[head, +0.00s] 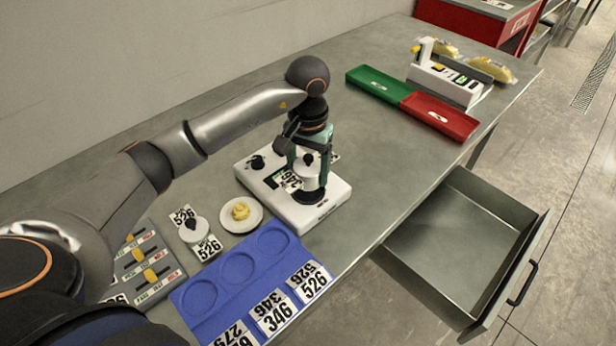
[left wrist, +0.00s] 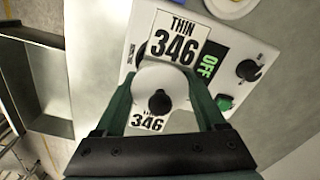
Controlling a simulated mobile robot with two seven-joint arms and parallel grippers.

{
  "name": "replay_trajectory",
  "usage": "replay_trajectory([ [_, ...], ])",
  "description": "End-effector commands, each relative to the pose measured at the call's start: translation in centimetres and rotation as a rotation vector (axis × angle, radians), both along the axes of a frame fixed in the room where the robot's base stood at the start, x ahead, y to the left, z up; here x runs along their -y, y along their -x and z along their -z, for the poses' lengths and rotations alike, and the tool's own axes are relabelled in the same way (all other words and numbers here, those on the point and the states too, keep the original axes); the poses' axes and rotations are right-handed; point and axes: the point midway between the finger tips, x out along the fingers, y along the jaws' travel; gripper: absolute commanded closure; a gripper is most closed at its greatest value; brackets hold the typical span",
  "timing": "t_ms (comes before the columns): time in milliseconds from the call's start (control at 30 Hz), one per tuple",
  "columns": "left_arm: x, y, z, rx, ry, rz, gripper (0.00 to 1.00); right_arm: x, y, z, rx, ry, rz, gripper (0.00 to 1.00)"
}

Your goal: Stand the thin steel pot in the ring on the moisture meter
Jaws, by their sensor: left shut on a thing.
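The moisture meter (head: 326,206) is a white box on the bench with dark knobs; its screen reads OFF in the left wrist view (left wrist: 207,64). A black ring (head: 310,198) sits near its front right corner. My left gripper (head: 308,168) points down over the ring, its fingers shut on a pale pot (head: 311,183) with a dark knob on its lid. The pot's lid (left wrist: 178,88) shows between the fingers in the left wrist view, beside tags reading 346 and THIN. The pot is upright, right at the ring; I cannot tell whether it rests in it. My right gripper is not in view.
Left of the meter are a white dish with a yellow lump (head: 240,211), another lidded pot (head: 193,229) by 526 tags, and a blue tray (head: 214,296) with round recesses. Green and red trays (head: 440,118) lie farther back. An open drawer (head: 455,250) juts out front right.

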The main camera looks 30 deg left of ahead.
Motion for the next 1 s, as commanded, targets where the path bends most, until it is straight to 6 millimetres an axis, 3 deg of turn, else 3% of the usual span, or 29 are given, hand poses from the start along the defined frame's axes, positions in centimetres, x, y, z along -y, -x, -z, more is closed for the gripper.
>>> replay_trajectory([
  [233,0.0,0.1,2.9,-0.003,0.000,0.000,1.00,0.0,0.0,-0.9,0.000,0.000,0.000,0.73],
  [600,0.0,0.0,3.4,0.000,-0.001,0.000,1.00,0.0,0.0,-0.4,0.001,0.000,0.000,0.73],
  [633,0.0,0.0,3.4,-0.001,-0.001,0.000,0.26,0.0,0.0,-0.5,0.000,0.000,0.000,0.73],
  [867,0.0,0.0,3.3,-0.002,-0.001,0.000,0.00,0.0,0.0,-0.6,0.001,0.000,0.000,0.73],
  [1000,0.0,0.0,3.3,-0.002,-0.001,0.000,0.00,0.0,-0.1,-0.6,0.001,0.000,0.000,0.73],
])
